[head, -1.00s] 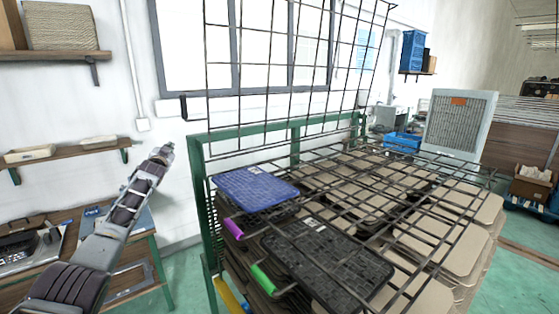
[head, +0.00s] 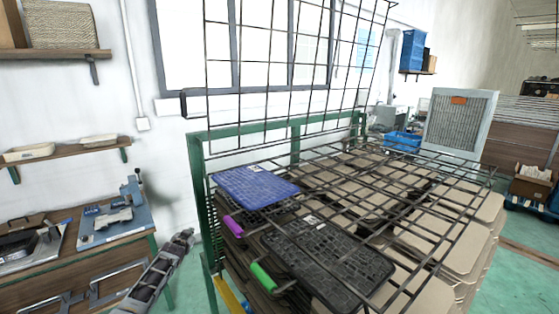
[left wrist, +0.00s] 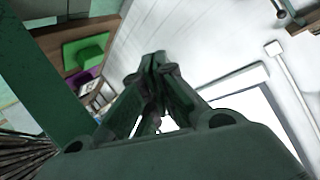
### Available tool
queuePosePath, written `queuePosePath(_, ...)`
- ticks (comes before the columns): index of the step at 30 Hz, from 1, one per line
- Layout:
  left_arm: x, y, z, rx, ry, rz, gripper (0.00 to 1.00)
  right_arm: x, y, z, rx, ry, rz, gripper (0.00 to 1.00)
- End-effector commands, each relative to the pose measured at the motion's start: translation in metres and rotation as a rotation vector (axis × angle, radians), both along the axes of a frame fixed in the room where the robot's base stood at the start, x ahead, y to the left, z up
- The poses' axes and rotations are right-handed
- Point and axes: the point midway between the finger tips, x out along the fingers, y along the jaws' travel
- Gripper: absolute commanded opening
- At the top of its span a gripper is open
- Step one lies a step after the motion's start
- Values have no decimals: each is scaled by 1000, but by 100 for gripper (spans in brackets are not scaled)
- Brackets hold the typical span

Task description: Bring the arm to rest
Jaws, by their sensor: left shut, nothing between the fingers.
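My left gripper (head: 184,238) is low at the left in the head view, in front of the white wall, between the wooden workbench and the green rack frame. Its fingers are closed together with nothing between them. In the left wrist view the closed fingertips (left wrist: 157,62) show in the middle against the white wall. Most of my left arm below the gripper runs out of the bottom of the head view. My right gripper is not in view.
A green rack (head: 197,180) with stacked panels stands right of the gripper. A blue panel (head: 255,187) and a black panel (head: 328,262) lie on its wire grid. A workbench (head: 75,268) stands at the left. Green floor (head: 183,284) shows between bench and rack.

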Motion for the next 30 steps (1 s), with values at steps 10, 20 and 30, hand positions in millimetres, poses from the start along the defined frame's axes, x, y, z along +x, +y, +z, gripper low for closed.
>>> queuePosePath(10, -64, -22, -125, -44, 143, -2, 0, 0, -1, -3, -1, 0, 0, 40)
queuePosePath(20, -138, -42, -230, -76, 275, -4, 0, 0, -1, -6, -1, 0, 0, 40)
queuePosePath(30, -229, -62, -327, -109, 412, -1, 0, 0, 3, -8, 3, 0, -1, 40)
